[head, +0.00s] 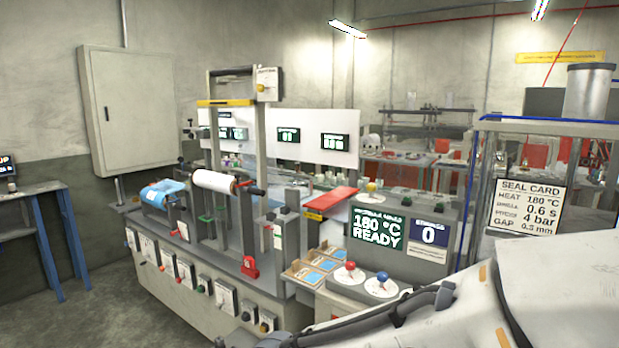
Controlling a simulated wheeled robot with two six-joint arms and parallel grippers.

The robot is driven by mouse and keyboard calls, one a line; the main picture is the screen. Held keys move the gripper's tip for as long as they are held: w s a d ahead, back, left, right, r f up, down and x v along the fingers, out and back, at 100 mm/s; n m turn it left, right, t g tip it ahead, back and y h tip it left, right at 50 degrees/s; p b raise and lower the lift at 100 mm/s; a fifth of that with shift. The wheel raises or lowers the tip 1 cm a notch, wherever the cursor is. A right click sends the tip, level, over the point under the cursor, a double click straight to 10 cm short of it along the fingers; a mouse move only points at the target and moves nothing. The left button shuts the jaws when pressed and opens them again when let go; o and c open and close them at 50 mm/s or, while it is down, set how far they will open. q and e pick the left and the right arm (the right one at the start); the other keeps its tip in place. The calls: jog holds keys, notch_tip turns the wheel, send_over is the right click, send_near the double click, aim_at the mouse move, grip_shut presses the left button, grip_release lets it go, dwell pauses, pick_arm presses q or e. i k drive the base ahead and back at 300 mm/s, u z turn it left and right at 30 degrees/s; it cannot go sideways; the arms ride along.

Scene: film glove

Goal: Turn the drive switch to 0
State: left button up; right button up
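The film machine (180,300) stands in the middle of the head view, with a row of small switch boxes along its front. One box (226,297) carries a dark lever on a pale plate; others (167,260) carry red or dark handles. Their labels are too small to read, so I cannot tell which is the drive switch or where it points. Two round white dials, one with a red knob (350,267) and one with a blue knob (382,278), sit on the right console. Neither of my grippers shows in the head view.
A display box (446,205) reads 180 °C READY and 0. A white film roll (214,182) and blue film (163,193) lie on the machine. A seal card (527,209) hangs at right. A white arm link of mine fills the lower right. Floor at left is clear.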

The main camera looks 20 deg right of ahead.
aim_at(370, 188)
jog(key=u, duration=0.25)
jog(key=i, duration=1.75)
jog(key=z, duration=1.3)
jog(key=i, duration=0.75)
jog(key=z, duration=0.8)
